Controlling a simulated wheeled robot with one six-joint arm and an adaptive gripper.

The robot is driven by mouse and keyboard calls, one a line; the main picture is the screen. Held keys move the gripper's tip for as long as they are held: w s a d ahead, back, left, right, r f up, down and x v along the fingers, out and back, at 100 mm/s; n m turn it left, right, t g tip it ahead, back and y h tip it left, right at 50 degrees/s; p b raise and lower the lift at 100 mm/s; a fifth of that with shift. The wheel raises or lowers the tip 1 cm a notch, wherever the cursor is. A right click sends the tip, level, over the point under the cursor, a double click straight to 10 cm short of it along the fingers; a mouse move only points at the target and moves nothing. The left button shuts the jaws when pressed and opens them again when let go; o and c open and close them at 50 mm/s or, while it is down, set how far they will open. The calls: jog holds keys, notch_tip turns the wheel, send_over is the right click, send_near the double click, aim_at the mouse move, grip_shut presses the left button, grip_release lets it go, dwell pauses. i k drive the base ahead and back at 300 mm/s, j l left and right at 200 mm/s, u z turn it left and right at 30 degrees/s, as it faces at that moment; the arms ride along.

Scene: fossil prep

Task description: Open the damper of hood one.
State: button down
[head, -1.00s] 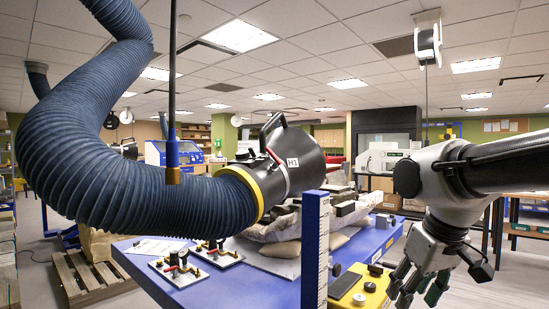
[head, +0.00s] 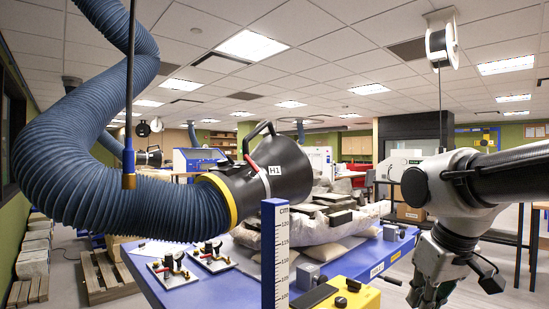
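Hood one is a black fume hood (head: 278,163) with a white "H1" label (head: 274,170) and a yellow collar (head: 222,197), on the end of a thick blue hose (head: 90,165). A red lever (head: 251,164), likely the damper handle, lies along the hood near its black loop handle (head: 259,133). My gripper (head: 430,296) hangs at the lower right, pointing down, well to the right of the hood and apart from it. Its fingertips are at the bottom edge of the view and partly cut off, so its opening is unclear.
A blue table (head: 205,287) below the hood bears wrapped fossil blocks (head: 320,218) and clamp plates (head: 210,256). A blue centimetre post (head: 275,255) and a yellow box (head: 345,293) stand in front. A rod (head: 130,90) hangs before the hose. A pallet (head: 100,275) is at left.

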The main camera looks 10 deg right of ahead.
aim_at(256, 170)
jog(key=l+u, duration=0.25)
jog(key=l, duration=0.35)
jog(key=l+u, duration=0.25)
jog(key=l, duration=0.35)
jog(key=l+u, duration=0.2)
jog(key=l, duration=0.4)
jog(key=k+l+u, duration=0.25)
jog(key=l, duration=0.3)
jog(key=i+l+u, duration=0.15)
jog(key=l, duration=0.2)
jog(key=i+l+u, duration=0.2)
jog(key=l, duration=0.15)
jog(key=l+u, duration=0.15)
jog(key=l, duration=0.2)
jog(key=i+l+u, duration=0.15)
jog(key=l, duration=0.25)
jog(key=i+l+u, duration=0.1)
jog(key=i+l, duration=0.25)
jog(key=l, duration=0.3)
jog(key=i+j+u, duration=0.05)
